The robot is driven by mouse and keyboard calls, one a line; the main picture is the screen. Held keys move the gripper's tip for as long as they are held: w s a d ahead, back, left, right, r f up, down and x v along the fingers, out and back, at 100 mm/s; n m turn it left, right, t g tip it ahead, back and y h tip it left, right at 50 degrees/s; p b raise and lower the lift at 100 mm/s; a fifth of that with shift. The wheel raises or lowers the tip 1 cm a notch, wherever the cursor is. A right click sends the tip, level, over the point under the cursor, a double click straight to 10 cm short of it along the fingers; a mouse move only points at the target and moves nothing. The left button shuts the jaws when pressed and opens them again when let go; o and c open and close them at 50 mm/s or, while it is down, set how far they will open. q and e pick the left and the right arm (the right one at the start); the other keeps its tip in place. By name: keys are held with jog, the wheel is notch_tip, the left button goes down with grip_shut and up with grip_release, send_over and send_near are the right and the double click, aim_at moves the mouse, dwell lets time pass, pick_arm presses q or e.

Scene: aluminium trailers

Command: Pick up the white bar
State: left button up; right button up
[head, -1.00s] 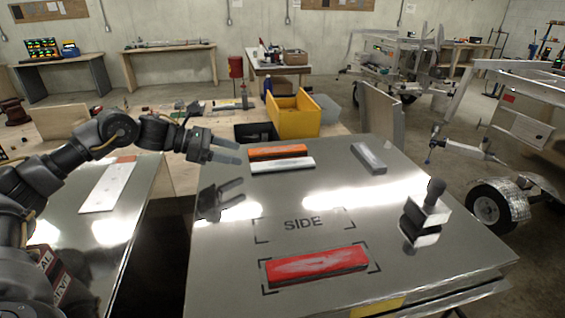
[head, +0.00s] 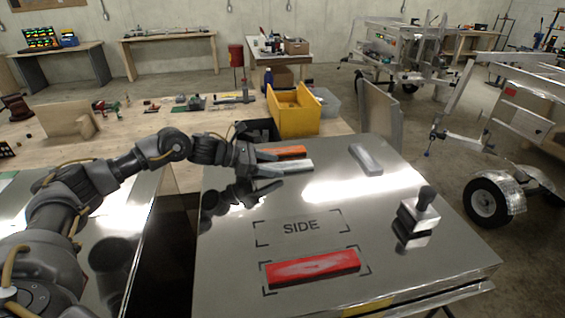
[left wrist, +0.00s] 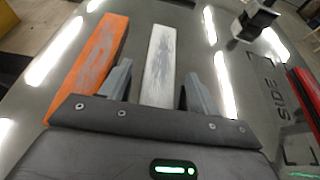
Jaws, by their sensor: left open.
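The white bar (head: 293,166) lies on the shiny metal table, just in front of the orange bar, in the head view. In the left wrist view the white bar (left wrist: 159,65) runs away from me between the two fingers. My left gripper (head: 268,164) is at the near left end of the white bar; in the left wrist view my left gripper (left wrist: 156,86) is open with one finger on each side of the bar, and gaps show between. Whether it has reached the bar's height is hard to tell. My right gripper is not in view.
The orange bar (left wrist: 96,62) lies close beside the left finger. A grey bar (head: 366,159), a red bar (head: 312,267) and a handled block (head: 415,219) rest on the metal table (head: 215,280). A yellow bin (head: 293,112) stands behind. The table's middle is clear.

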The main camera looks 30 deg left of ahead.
pick_arm(q)
jog(key=c, duration=1.1)
jog(key=shift+r+b, duration=0.35)
jog(key=shift+b, duration=0.25)
notch_tip(320, 180, up, 2)
jog(key=shift+r+b, duration=0.1)
jog(key=shift+b, duration=1.05)
jog(key=s+d+r+b, duration=0.2)
jog(key=s+d+r, duration=0.2)
jog(key=s+r, duration=0.1)
jog(key=s+d+r+b, duration=0.2)
jog(key=s+d+r, duration=0.3)
jog(key=shift+s+d+r+b, duration=0.1)
jog(key=shift+s+d+b, duration=0.15)
jog(key=shift+b, duration=0.1)
